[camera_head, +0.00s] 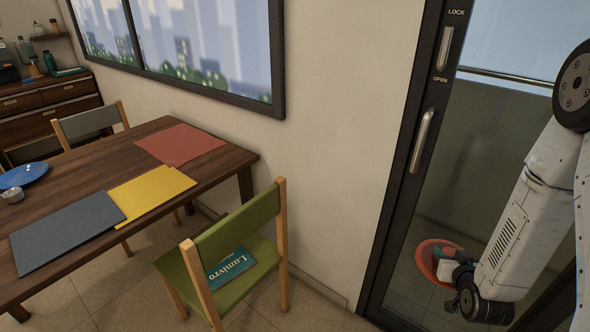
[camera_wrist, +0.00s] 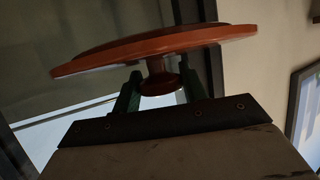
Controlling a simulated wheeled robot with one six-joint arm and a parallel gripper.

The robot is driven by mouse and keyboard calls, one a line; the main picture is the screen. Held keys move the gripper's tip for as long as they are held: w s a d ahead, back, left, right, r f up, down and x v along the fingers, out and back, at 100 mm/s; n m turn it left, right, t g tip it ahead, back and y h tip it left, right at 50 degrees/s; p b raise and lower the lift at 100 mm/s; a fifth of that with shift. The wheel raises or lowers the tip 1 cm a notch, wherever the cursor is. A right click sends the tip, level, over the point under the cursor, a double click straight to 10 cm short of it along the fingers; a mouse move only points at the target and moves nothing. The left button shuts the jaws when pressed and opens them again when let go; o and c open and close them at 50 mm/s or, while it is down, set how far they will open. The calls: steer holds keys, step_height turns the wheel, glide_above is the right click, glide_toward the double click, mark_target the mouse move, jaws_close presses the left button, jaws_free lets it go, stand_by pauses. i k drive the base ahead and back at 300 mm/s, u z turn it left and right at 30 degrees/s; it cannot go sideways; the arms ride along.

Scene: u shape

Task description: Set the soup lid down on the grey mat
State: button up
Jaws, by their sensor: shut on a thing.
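The soup lid (camera_wrist: 150,45) is a round orange-red disc with a knob (camera_wrist: 160,84) of the same colour. In the wrist view my gripper (camera_wrist: 160,88) is shut on that knob, with a green finger on each side. In the head view the lid (camera_head: 428,262) shows at the lower right, partly hidden by my gripper (camera_head: 449,268), in front of the glass door. The grey mat (camera_head: 66,232) lies flat on the near left part of the wooden table, well to the left of my gripper. Its visible surface is bare.
A yellow mat (camera_head: 152,193) adjoins the grey one, and a red mat (camera_head: 180,144) lies farther back. A blue plate (camera_head: 22,175) and a small tin (camera_head: 12,195) are at the left. A green chair (camera_head: 238,235) bearing a book (camera_head: 230,268) stands at the table's right side.

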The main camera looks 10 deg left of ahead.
mark_target(68, 227)
steer(key=u, duration=1.65)
